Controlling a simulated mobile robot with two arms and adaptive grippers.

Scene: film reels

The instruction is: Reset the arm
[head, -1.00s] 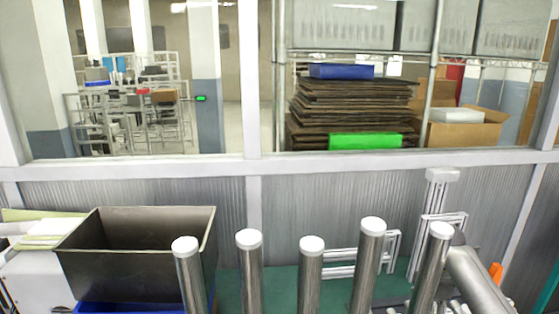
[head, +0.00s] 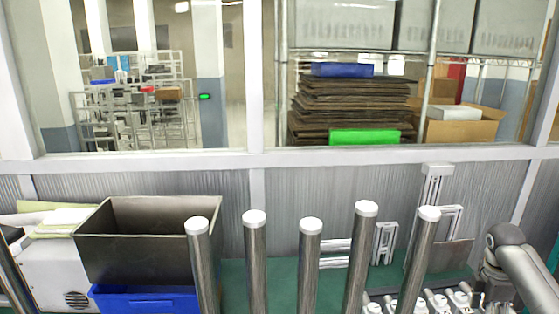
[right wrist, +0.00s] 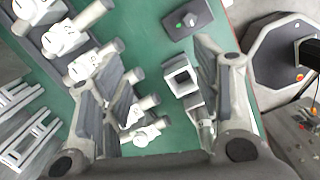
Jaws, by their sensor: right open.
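My right arm (head: 515,262) comes in at the right edge of the head view, bent downward over the green work surface (head: 265,284). Its gripper shows in the right wrist view (right wrist: 150,90), with its two fingers spread wide and nothing held between them. White and grey cylindrical fittings (right wrist: 88,62) lie to the left, partly behind the left finger. My left gripper is not in view.
Several upright metal posts with white caps (head: 311,262) stand across the front of the head view. A dark open bin (head: 140,250) sits above a blue crate (head: 145,300) at left. A grey box with buttons (right wrist: 188,18) lies on the surface. A windowed wall (head: 330,159) stands behind.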

